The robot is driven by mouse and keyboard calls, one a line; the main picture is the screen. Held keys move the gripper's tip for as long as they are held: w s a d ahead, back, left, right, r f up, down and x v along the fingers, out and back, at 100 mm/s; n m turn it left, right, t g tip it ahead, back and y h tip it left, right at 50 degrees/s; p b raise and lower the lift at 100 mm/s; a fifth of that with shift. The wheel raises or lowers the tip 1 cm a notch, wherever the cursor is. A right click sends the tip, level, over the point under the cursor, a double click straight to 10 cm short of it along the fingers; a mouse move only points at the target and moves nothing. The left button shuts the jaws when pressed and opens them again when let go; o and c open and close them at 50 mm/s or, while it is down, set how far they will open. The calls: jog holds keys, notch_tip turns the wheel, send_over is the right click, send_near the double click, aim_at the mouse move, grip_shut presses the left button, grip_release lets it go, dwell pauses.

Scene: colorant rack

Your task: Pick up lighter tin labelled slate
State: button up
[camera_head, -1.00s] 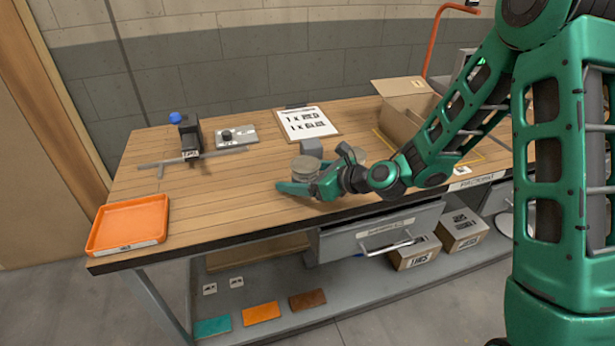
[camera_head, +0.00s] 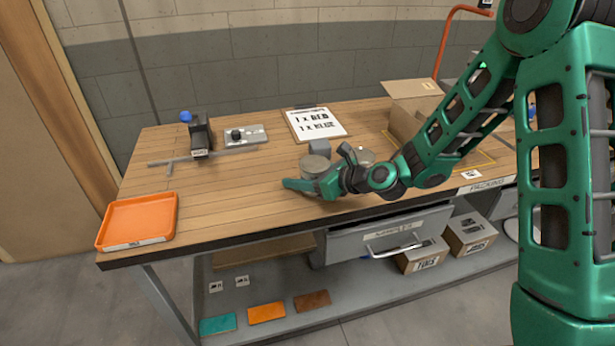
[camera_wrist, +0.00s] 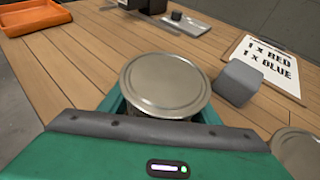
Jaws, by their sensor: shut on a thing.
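A round metal tin (camera_head: 315,166) with a plain silvery lid stands near the front middle of the workbench. In the wrist view the tin's lid (camera_wrist: 165,84) lies between the green fingers of my gripper (camera_head: 312,183). The gripper is shut on this tin, low on its side. No label on it can be read, and its lower side is hidden by the fingers. A second tin (camera_head: 365,154) stands to the right, partly behind my wrist; its lid edge (camera_wrist: 300,152) shows at the lower right of the wrist view.
A grey block (camera_wrist: 238,82) stands just behind the held tin. A sheet (camera_wrist: 265,62) reading "1 x RED, 1 x BLUE" lies behind it. An orange tray (camera_head: 138,222) is at the left end, an open carton (camera_head: 408,115) at the right. The bench left of the tin is clear.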

aim_at(310, 164)
jog(key=shift+r, duration=0.65)
jog(key=r, duration=0.3)
jog(key=shift+s, duration=0.4)
jog(key=s+r, duration=0.6)
jog(key=s, duration=0.5)
jog(key=shift+a+r, duration=0.2)
jog(key=shift+a, duration=0.15)
jog(key=shift+w, duration=0.1)
